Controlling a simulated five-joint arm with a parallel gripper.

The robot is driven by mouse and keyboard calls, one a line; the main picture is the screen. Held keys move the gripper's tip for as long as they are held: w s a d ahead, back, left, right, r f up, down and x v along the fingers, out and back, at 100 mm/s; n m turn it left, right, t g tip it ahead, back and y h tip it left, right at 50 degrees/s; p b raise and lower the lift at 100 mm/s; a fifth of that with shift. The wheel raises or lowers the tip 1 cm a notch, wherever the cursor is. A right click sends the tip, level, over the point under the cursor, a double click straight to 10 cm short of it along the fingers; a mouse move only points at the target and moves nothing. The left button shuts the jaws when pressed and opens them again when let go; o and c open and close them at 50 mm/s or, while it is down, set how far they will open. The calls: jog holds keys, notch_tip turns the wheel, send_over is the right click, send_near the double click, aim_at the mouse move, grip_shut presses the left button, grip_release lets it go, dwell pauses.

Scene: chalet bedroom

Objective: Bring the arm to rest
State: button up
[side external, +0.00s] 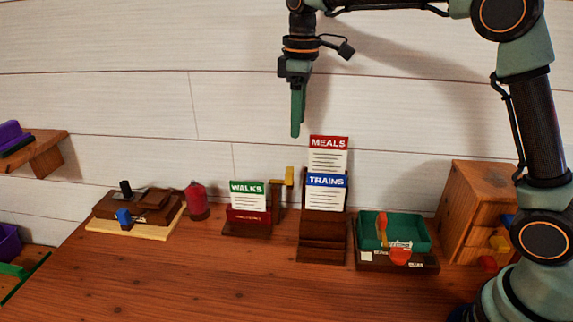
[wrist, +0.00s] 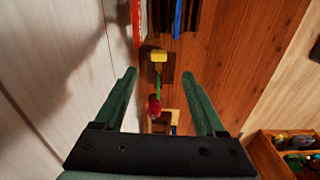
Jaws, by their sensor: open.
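My gripper (side external: 296,120) hangs pointing down, high above the table, near the plank wall and above the card holders in the side view. Its two green fingers are spread apart with nothing between them in the wrist view (wrist: 160,76). My arm reaches in from the right side. Beneath the gripper stand a green-headed WALKS card (side external: 247,195) in a dark holder and a dark stand with a yellow top (side external: 289,176). The yellow top also shows in the wrist view (wrist: 158,55). The gripper touches nothing.
Red MEALS (side external: 328,150) and blue TRAINS (side external: 327,193) cards stand in a stepped holder. A green tray (side external: 417,238) and wooden cabinet (side external: 470,205) are at right. A red bottle (side external: 197,203) and dark block set (side external: 150,203) are left. The table front (side external: 200,290) is clear.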

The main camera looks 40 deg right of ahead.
jog(key=s+d+f+m+t, duration=0.1)
jog(key=s+m, duration=0.3)
jog(key=s, duration=0.5)
jog(key=s+d+f+m+t, duration=0.1)
jog(key=s+d+m+t, duration=0.2)
jog(key=s, duration=0.6)
jog(key=shift+s+d+f+m+t, duration=0.25)
jog(key=shift+s+d+m+t, duration=0.05)
jog(key=shift+m+t, duration=0.3)
